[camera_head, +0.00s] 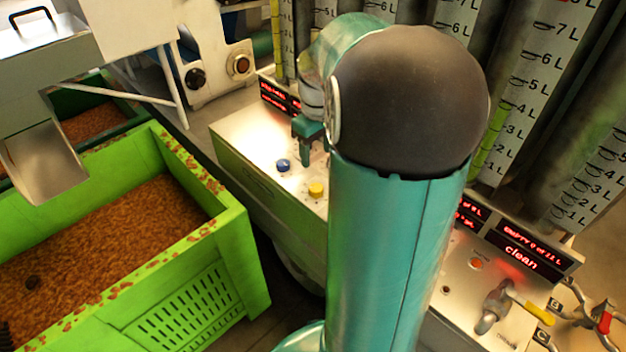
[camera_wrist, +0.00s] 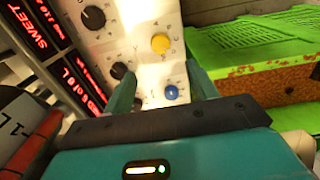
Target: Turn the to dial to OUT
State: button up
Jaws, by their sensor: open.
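The white control panel (camera_wrist: 150,62) shows in the wrist view, with one black dial (camera_wrist: 94,17) at the upper left and another black dial (camera_wrist: 119,70) beside my left fingertip. I cannot read the labels, so I cannot tell which is the to dial or where it points. My gripper (camera_wrist: 160,70) is open over the panel, with no object held between its fingers. In the head view my gripper (camera_head: 308,150) is above the panel top (camera_head: 243,128), left of my arm. The black dials are hidden there.
A blue button (camera_wrist: 171,92) and a yellow button (camera_wrist: 160,43) are on the panel; they also show in the head view, blue (camera_head: 283,165) and yellow (camera_head: 316,189). Red lit displays (camera_wrist: 60,60) line its back. A green crate (camera_head: 238,240) stands left. Measuring tubes (camera_head: 540,70) rise behind.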

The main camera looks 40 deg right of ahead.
aim_at(316, 187)
notch_tip(316, 187, down, 12)
jog(key=shift+w+r, duration=0.1)
jog(key=shift+c, duration=0.5)
jog(key=c, duration=0.9)
jog(key=shift+m, duration=0.5)
jog(key=m, duration=0.3)
jog(key=shift+m, duration=0.3)
jog(key=m, duration=0.4)
jog(key=shift+m, duration=0.3)
